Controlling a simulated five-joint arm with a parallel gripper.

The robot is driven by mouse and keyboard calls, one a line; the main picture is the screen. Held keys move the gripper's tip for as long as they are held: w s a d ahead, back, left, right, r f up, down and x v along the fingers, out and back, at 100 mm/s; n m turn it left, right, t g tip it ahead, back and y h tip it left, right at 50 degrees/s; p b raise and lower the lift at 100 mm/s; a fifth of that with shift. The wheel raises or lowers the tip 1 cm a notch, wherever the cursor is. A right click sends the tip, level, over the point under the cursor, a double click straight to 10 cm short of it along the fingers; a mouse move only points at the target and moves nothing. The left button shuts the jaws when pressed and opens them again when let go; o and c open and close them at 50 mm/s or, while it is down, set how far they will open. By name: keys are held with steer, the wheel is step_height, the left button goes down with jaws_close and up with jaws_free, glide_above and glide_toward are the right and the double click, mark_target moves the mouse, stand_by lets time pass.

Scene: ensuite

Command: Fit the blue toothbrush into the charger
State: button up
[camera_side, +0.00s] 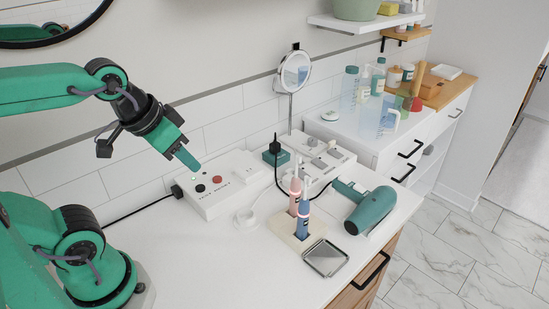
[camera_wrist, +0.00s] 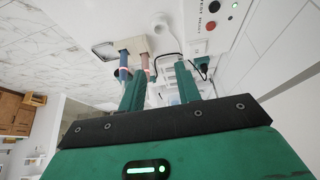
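The blue toothbrush (camera_side: 303,222) stands upright in a beige holder (camera_side: 284,236) on the white counter, close beside a pink toothbrush (camera_side: 295,196). In the wrist view the blue toothbrush (camera_wrist: 124,61) is left of the pink one (camera_wrist: 147,62). A small round white charger (camera_side: 246,218) with a cable sits on the counter left of the holder; it also shows in the wrist view (camera_wrist: 160,24). My gripper (camera_side: 190,163) is raised above the counter, left of and away from both. In the wrist view my gripper (camera_wrist: 160,70) has its two fingers apart, with nothing held between them.
A white box with red and black buttons (camera_side: 222,187) lies behind the charger. A teal hair dryer (camera_side: 370,209) and a square metal dish (camera_side: 326,258) lie right of the holder. A round mirror (camera_side: 295,72) stands behind. The counter's front left is clear.

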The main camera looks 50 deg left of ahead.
steer(key=g, duration=0.5)
glide_above(305, 200)
steer(key=shift+a+f, duration=0.4)
steer(key=shift+f, duration=0.35)
steer(key=shift+g, duration=0.3)
steer(key=shift+w+d+f, duration=0.1)
steer(key=shift+f, duration=2)
steer(key=shift+w+d+f, duration=0.1)
steer(key=shift+f, duration=2)
jaws_close()
